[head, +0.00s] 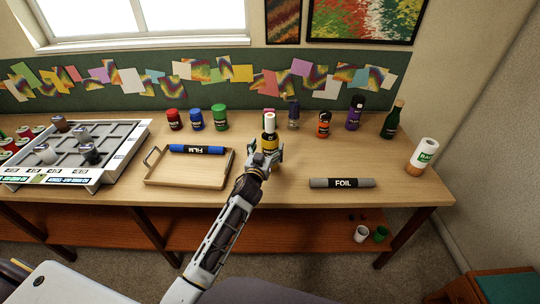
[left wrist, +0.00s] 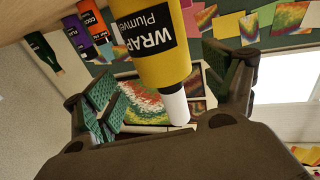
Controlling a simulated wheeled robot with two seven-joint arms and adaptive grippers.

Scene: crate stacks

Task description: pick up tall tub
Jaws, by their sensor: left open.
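A yellow tub-like container (head: 269,140) with a white top and a black label stands upright on the table. In the left wrist view the yellow container (left wrist: 165,55) reads "WRAP Plumwell" and appears upside down, its white end (left wrist: 177,108) toward the palm. My left gripper (head: 263,159) is open just in front of it. In the left wrist view the fingers spread on either side of the container, with gaps between. No label names a tall tub. A tall purple container (head: 354,114) stands farther right at the back. My right gripper is not in view.
Red (head: 174,119), blue (head: 196,119) and green (head: 220,117) jars stand at the back left. A wooden tray (head: 160,178) with a FILM roll (head: 197,149) lies left of my gripper. A FOIL roll (head: 341,183) lies right. The table between FOIL and the bottles is clear.

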